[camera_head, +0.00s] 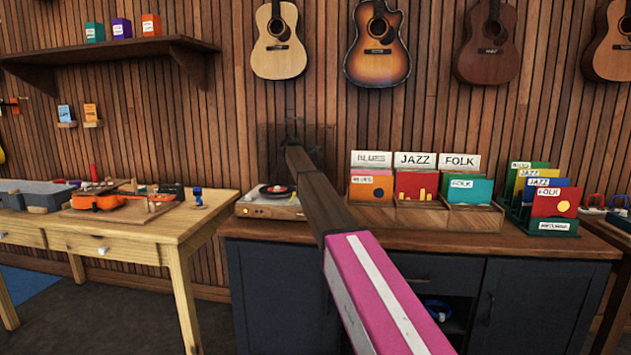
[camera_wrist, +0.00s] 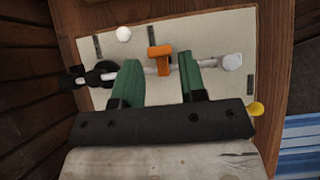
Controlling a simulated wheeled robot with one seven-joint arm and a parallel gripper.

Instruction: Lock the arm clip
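The record player (camera_head: 270,208) stands at the left end of the dark cabinet top. The wrist view looks down on its cream deck (camera_wrist: 215,30). A silver tonearm (camera_wrist: 202,68) lies across the deck, with a dark weight (camera_wrist: 100,74) at its left end and a pale head (camera_wrist: 232,62) at its right. The orange arm clip (camera_wrist: 160,58) sits at the middle of the tonearm. My gripper (camera_wrist: 158,70) is open, its green fingers on either side of the clip with gaps. Whether the fingers touch the tonearm cannot be told. The head view does not show my fingers clearly.
A white knob (camera_wrist: 124,34) and a yellow knob (camera_wrist: 255,109) sit on the player. A record bin (camera_head: 420,216) stands to its right on the cabinet. A wooden workbench (camera_head: 150,237) with an orange ukulele (camera_head: 105,201) is at left. My arm crosses the cabinet front.

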